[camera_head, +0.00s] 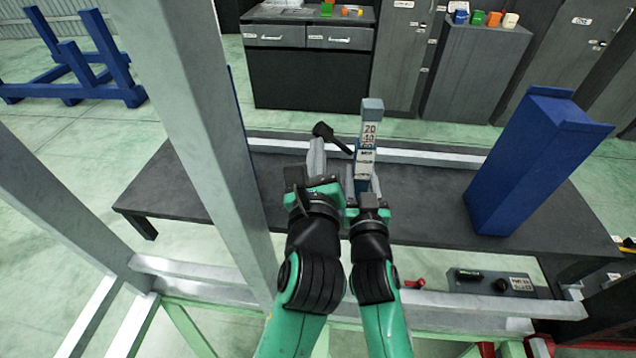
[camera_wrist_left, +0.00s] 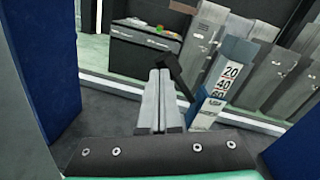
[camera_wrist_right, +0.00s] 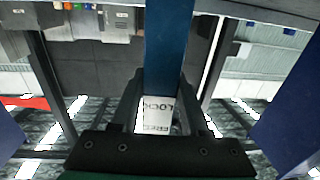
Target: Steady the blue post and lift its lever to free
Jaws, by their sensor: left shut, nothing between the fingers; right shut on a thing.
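The blue post (camera_head: 364,172) stands on the dark table, with a grey top and a white scale label. In the left wrist view, the post (camera_wrist_left: 221,82) rises right of my fingers. Its black lever (camera_head: 336,141) slants up and left from the post to a thick knob. My left gripper (camera_head: 317,150) is shut and empty, its tips close to the knob; contact is unclear. In its wrist view, the lever (camera_wrist_left: 178,76) shows just beyond the tips. My right gripper (camera_head: 363,181) is shut on the post, its fingers either side of a LOCK/FREE label (camera_wrist_right: 157,112).
A large blue block (camera_head: 530,165) stands on the table (camera_head: 425,190) at right. A grey upright beam (camera_head: 205,130) rises left of my arms. A control box (camera_head: 490,282) sits on the near rail. Cabinets with small coloured things stand behind.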

